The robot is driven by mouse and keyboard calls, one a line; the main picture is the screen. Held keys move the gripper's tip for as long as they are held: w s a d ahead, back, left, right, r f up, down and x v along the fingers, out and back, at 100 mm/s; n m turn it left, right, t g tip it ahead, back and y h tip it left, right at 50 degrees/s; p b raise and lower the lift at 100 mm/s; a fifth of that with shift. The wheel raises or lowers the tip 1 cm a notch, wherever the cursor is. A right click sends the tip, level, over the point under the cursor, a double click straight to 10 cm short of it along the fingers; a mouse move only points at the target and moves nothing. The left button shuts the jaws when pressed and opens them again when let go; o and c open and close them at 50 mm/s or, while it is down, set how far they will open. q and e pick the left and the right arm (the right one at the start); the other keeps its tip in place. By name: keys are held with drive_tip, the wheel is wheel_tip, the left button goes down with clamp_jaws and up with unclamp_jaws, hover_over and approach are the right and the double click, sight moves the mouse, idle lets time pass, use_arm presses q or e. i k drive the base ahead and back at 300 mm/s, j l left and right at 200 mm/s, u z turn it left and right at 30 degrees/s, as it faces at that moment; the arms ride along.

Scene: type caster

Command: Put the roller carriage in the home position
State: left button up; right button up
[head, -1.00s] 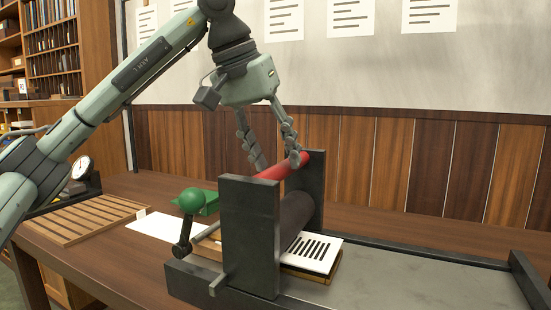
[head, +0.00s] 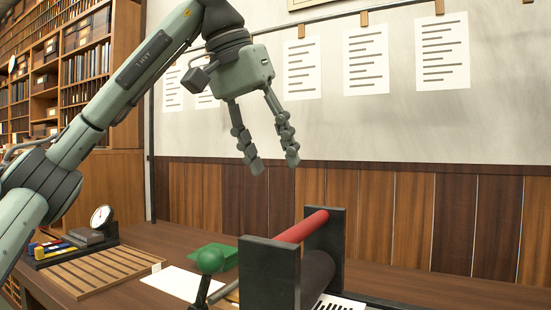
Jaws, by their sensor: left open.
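The roller carriage has two dark upright side plates (head: 268,273), a red bar (head: 304,226) across the top and a dark roller (head: 317,272) between them. It stands on the press bed, over a sheet with black stripes (head: 338,302) that shows at its right. The lower part of the carriage is cut off by the picture's bottom edge. My left gripper (head: 275,166) is open and empty, above and a little left of the red bar, clear of it. My right gripper is not in view.
A white sheet (head: 172,283), a slatted wooden rack (head: 92,270) and a dial gauge (head: 101,217) are further left. Printed sheets hang on the wall behind.

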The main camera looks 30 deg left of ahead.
sight(273, 274)
drive_tip(key=k+j, duration=0.3)
drive_tip(key=k, duration=0.15)
drive_tip(key=k+j, duration=0.65)
drive_tip(key=k, duration=0.25)
